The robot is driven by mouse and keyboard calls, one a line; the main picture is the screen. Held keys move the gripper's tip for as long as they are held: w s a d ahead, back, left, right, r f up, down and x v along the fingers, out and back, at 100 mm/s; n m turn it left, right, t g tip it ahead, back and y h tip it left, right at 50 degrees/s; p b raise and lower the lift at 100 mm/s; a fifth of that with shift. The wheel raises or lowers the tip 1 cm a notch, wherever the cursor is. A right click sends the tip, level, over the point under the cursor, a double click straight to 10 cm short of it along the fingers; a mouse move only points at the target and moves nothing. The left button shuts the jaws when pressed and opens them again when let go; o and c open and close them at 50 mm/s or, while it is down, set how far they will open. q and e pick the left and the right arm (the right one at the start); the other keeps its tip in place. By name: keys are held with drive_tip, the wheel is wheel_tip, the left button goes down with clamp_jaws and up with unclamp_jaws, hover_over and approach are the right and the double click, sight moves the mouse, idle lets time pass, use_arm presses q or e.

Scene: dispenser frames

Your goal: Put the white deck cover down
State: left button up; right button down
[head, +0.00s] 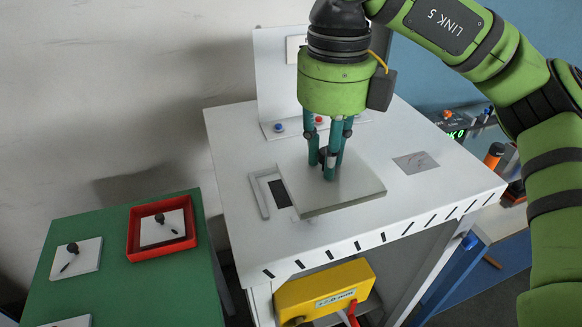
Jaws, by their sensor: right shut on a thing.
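The white deck cover (354,190) is a flat pale square plate over the white deck (235,150). My right gripper (329,168) comes down from above and is shut on a small dark knob at the middle of the cover. The fingers hide most of the knob. The cover lies partly over a framed opening (281,193) with a dark inside, whose left part shows beside the cover's left edge. I cannot tell whether the cover touches the deck or hangs slightly above it. My left gripper is out of view.
A green table (112,225) at left bears a red tray (133,254) with a knobbed plate, and other plates. A white upright panel (275,80) with blue and red buttons stands behind. A grey patch (416,163) lies right of the cover. A yellow box (324,289) is mounted below the deck's front.

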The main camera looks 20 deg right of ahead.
drive_tip(key=w+f, duration=0.2)
drive_tip(key=w, duration=0.1)
drive_tip(key=shift+w+a+f+p, duration=0.1)
drive_tip(key=shift+w+a+p, duration=0.05)
drive_tip(key=shift+a+p, duration=0.25)
drive_tip(key=w+f, duration=0.2)
drive_tip(key=w, duration=0.1)
drive_tip(key=w+f, duration=0.1)
drive_tip(key=w, duration=0.1)
drive_tip(key=shift+w+a+p, duration=0.15)
drive_tip(key=shift+a+p, duration=0.2)
drive_tip(key=shift+p, duration=0.05)
drive_tip(key=shift+w+f, duration=0.45)
wheel_tip(320, 180, down, 4)
drive_tip(key=shift+s+r+b, duration=0.15)
drive_tip(key=shift+r+b, duration=0.1)
drive_tip(key=shift+b, duration=0.9)
drive_tip(key=shift+f, duration=0.2)
drive_tip(key=shift+w, duration=0.2)
drive_tip(key=shift+s+f, duration=0.1)
drive_tip(key=shift+s, duration=0.05)
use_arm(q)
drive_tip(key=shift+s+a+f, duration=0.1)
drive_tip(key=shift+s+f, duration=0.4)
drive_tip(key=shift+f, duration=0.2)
use_arm(e)
drive_tip(key=c, duration=1.1)
unclamp_jaws()
